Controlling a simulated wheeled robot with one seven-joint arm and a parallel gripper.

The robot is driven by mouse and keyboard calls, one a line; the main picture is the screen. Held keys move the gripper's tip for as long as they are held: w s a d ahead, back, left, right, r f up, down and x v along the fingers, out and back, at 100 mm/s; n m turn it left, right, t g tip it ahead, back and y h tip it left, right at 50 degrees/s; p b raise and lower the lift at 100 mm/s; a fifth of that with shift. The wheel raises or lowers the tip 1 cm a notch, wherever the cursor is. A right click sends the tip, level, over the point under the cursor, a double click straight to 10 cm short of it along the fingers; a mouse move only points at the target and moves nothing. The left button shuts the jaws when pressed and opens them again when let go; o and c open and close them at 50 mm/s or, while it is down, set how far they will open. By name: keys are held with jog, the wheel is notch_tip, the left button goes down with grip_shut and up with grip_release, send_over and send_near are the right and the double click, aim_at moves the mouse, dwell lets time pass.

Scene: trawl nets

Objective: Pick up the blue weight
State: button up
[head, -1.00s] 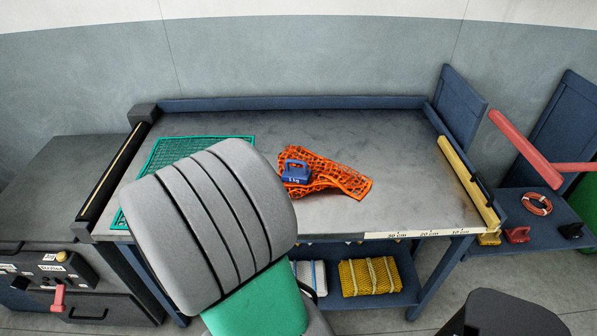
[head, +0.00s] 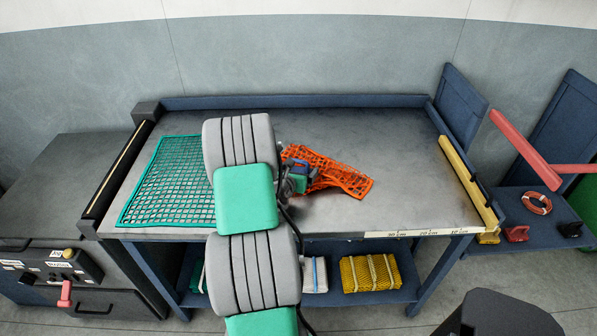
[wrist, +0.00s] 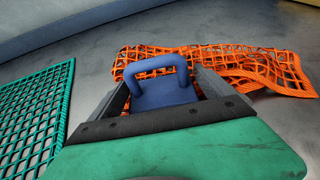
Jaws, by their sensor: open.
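The blue weight (head: 298,167), a block with a loop handle, sits on the orange net on the table; it is partly hidden by my arm's end in the head view. In the wrist view the blue weight (wrist: 164,86) stands upright with its handle on top, between the fingers of my gripper (wrist: 167,92). The gripper is open, one finger on each side of the weight. I cannot tell whether the fingers touch it.
The orange net (head: 345,180) lies crumpled under and right of the weight. A green net (head: 170,182) lies flat on the left of the grey table (head: 400,150). A yellow rail (head: 468,180) edges the right side.

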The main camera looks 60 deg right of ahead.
jog(key=c, duration=1.8)
jog(key=shift+w+r, duration=0.1)
jog(key=shift+r, duration=0.1)
jog(key=shift+c, duration=0.2)
